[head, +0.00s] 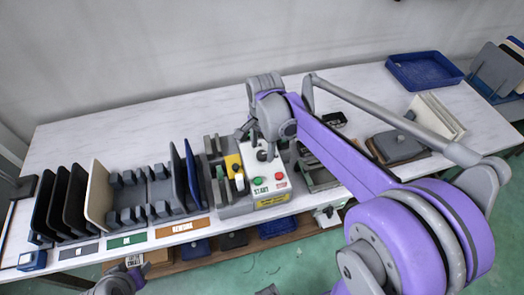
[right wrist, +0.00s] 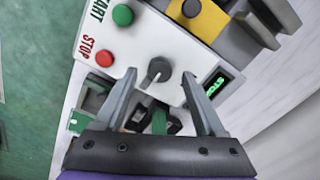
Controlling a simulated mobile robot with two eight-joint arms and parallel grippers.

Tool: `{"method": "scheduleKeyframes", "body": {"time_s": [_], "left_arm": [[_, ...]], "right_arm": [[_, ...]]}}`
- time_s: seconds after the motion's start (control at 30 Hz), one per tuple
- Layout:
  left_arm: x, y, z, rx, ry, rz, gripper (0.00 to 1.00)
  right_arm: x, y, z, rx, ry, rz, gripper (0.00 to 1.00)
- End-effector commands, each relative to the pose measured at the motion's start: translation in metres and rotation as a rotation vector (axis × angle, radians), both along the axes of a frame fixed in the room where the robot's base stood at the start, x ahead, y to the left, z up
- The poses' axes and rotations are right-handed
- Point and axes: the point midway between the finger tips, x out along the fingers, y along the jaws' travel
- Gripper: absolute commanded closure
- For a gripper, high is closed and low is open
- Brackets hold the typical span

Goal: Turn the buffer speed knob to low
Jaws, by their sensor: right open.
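The white control panel (head: 259,170) stands near the table's front edge, left of centre; it also shows in the right wrist view (right wrist: 150,35). A grey round knob (right wrist: 157,72) with a pointer mark is on it, next to a small display with green text (right wrist: 214,84). My right gripper (right wrist: 159,75) is open, with one finger on each side of this knob; I cannot tell whether they touch it. My left gripper's fingers do not show.
Racks with upright panels (head: 100,195) fill the left. A blue tray (head: 424,70) lies at the back right.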

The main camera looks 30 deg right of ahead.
Motion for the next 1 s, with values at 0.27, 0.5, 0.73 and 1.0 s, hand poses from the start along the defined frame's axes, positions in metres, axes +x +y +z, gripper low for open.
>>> {"method": "scheduleKeyframes", "body": {"time_s": [0.27, 0.5, 0.73, 1.0], "left_arm": [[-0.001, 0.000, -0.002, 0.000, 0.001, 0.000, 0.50], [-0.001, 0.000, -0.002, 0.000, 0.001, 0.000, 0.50], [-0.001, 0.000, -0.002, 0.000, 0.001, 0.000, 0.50], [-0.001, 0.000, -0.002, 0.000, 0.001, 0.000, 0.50]], "right_arm": [[0.001, 0.000, -0.020, 0.000, 0.000, 0.001, 0.28], [0.001, 0.000, -0.020, 0.000, -0.001, 0.001, 0.30], [0.001, 0.000, -0.020, 0.000, -0.001, 0.001, 0.71], [0.001, 0.000, -0.020, 0.000, -0.001, 0.001, 1.00]]}}
